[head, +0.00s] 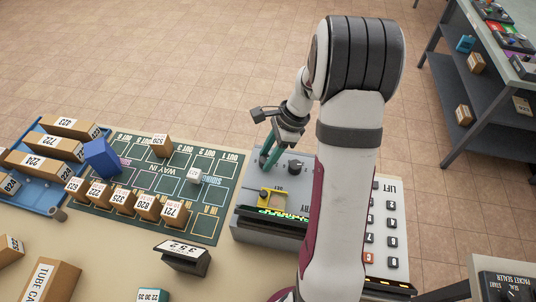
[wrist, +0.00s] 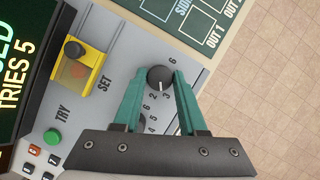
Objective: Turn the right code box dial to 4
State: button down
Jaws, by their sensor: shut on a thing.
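The code box (head: 246,227) is a grey panel with two dark round dials. In the wrist view my gripper (wrist: 160,80) has its teal fingers on both sides of the right dial (wrist: 160,75), closed against it. The dial's white mark points down in the picture, by the printed 2 and 3; I cannot tell which it is on. The other dial (head: 295,167) stands free beside my gripper in the head view, and my fingers and palm mostly hide it in the wrist view. In the head view my gripper (head: 267,160) reaches down to the panel.
A yellow SET slider (wrist: 80,68), a green TRY button (wrist: 52,136) and a display (wrist: 15,75) reading TRIES 5 are on the box. A green sorting mat (head: 205,222) with parcels lies beside it. The lift keypad (head: 392,212) stands on the other side.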

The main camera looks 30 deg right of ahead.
jog(key=n+g, duration=0.1)
jog(key=n, duration=0.1)
jog(key=n+g, duration=0.1)
jog(key=n, duration=0.2)
jog(key=shift+w+n, duration=0.2)
jog(key=shift+n, duration=0.1)
jog(key=n+g, duration=0.2)
jog(key=n, duration=0.3)
jog(key=shift+w, duration=0.1)
jog(key=shift+n, duration=0.3)
jog(key=shift+c, duration=2.3)
grip_release()
jog(key=v, duration=1.5)
jog(key=shift+w+a+r, duration=0.2)
jog(key=shift+w+r, duration=0.05)
jog(key=shift+r, duration=0.2)
